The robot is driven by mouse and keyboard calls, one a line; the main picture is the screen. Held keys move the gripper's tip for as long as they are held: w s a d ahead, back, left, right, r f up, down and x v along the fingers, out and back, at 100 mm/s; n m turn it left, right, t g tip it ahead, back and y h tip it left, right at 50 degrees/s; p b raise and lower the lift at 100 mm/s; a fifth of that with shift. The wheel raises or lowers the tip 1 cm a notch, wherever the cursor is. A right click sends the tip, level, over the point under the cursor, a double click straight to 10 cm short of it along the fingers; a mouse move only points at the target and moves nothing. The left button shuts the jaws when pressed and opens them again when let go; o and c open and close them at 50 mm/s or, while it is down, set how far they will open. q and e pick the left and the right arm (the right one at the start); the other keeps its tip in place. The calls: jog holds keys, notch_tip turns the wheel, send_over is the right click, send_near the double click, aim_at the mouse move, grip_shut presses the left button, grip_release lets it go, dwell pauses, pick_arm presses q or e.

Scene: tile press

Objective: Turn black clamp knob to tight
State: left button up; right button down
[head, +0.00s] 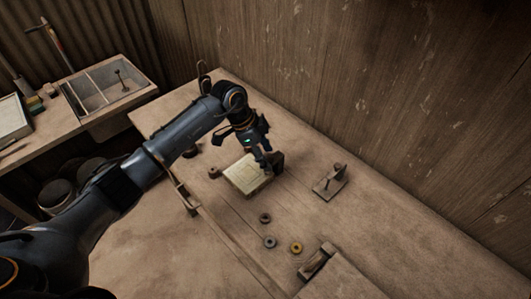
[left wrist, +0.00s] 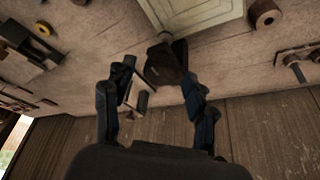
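The press (head: 246,175), a pale square plate on a base, stands on the wooden bench; its plate (left wrist: 195,12) also shows at the top of the left wrist view. The black clamp knob (head: 278,161) is at the plate's right corner. In the left wrist view the dark knob (left wrist: 165,65) lies between and just beyond my fingertips. My left gripper (head: 263,160) reaches down beside the knob, and its fingers (left wrist: 156,82) are spread apart. I cannot tell whether either finger touches the knob. My right gripper is in neither view.
A small fixture with an upright handle (head: 330,182) stands right of the press. A yellow ring (head: 296,248) and dark rings (head: 265,218) lie in front. A brown spool (head: 214,172) sits left of the plate. The wooden wall (head: 340,80) rises behind the bench.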

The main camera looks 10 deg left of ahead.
pick_arm(q)
jog(key=c, duration=0.9)
